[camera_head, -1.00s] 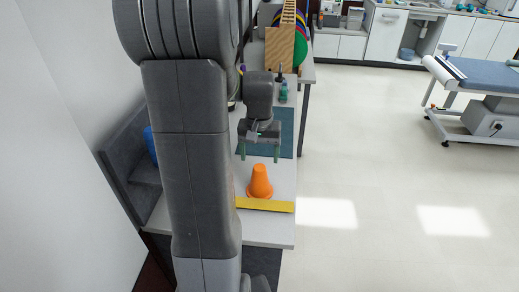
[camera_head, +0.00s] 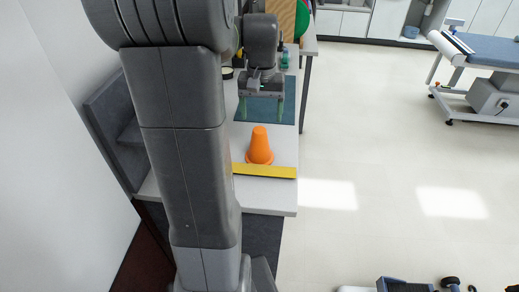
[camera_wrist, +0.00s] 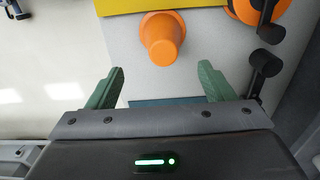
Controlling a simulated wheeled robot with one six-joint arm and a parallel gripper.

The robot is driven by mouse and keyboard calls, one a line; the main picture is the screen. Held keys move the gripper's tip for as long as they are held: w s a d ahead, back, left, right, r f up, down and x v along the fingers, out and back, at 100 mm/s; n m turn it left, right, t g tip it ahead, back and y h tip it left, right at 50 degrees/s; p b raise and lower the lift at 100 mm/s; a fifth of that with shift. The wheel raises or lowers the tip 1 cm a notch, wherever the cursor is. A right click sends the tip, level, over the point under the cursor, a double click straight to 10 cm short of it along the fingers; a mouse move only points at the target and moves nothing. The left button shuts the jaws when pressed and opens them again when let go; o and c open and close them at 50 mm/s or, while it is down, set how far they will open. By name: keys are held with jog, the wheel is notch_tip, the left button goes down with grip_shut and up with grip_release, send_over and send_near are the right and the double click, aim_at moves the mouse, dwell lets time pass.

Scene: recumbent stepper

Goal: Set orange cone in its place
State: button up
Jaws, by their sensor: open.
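The orange cone (camera_head: 260,146) stands upright on the white table, just behind a yellow strip (camera_head: 264,171). My gripper (camera_head: 262,112) is open and empty above the dark teal mat (camera_head: 290,106), farther back than the cone. In the wrist view the cone (camera_wrist: 162,38) is ahead of my open fingers (camera_wrist: 160,82), roughly midway between their lines and not between the tips. The yellow strip (camera_wrist: 140,5) shows at the top edge there. My own arm hides the left part of the table in the head view.
A green bottle (camera_head: 285,60) stands at the back of the table. In the wrist view an orange disc with black levers (camera_wrist: 258,12) lies right of the cone. A blue treatment couch (camera_head: 485,58) stands across the open floor at right.

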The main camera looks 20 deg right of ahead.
aim_at(259, 138)
notch_tip(259, 138, down, 4)
jog(key=shift+f, duration=0.15)
jog(key=f, duration=0.5)
jog(key=shift+a, duration=0.3)
jog(key=c, duration=1.2)
jog(key=shift+o, duration=0.2)
